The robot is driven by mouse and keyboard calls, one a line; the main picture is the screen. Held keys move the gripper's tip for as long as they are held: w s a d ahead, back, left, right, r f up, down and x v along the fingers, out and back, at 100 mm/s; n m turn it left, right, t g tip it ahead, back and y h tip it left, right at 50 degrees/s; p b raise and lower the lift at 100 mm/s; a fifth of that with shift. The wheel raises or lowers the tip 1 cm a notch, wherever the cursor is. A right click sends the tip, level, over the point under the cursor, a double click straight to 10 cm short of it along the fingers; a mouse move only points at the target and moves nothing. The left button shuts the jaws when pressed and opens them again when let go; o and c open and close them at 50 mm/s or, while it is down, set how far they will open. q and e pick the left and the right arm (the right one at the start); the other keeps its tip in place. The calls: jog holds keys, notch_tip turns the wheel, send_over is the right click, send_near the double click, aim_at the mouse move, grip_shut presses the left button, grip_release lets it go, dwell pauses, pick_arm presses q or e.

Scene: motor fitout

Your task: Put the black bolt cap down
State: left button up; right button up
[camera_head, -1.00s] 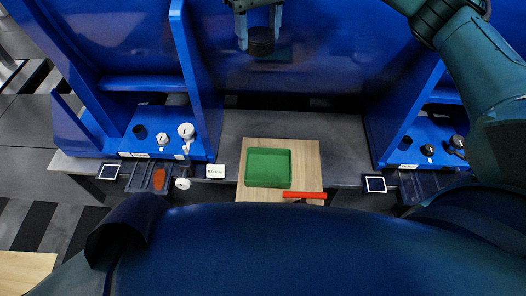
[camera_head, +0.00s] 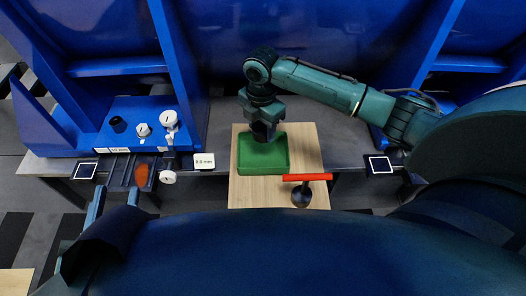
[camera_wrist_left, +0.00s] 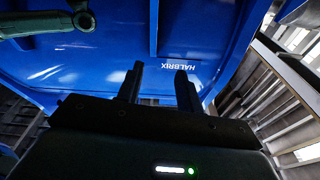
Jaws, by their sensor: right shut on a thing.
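The black bolt cap (camera_head: 260,135) is a dark round piece held under my right gripper (camera_head: 264,126), whose fingers are shut on it. In the head view it is over the upper part of the green tray (camera_head: 245,167). The gripper hides part of the cap, and I cannot tell whether the cap touches the tray floor. My left gripper (camera_head: 114,198) is at the lower left of the head view. Its two fingers stand apart and empty in the left wrist view (camera_wrist_left: 157,88).
The tray sits on a wooden board (camera_head: 307,152) on the grey bench. A red-handled tool (camera_head: 306,177) lies right of the tray. White knobs (camera_head: 169,119) and a black cup (camera_head: 118,124) stand on the blue shelf at left. A small display (camera_head: 204,161) sits left of the board.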

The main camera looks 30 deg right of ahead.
notch_tip(320, 180, down, 10)
jog(key=b, duration=0.4)
jog(key=shift+r+b, duration=0.1)
jog(key=shift+b, duration=0.3)
jog(key=shift+f, duration=0.3)
jog(key=shift+r, duration=0.1)
pick_arm(q)
jog(key=shift+w+d+r+n+t+h, duration=0.15)
jog(key=shift+d+r+n+t+h, duration=0.2)
jog(key=shift+h, duration=0.45)
pick_arm(e)
jog(key=o, duration=0.9)
pick_arm(q)
jog(key=shift+f, duration=0.2)
pick_arm(e)
jog(key=shift+o, duration=0.2)
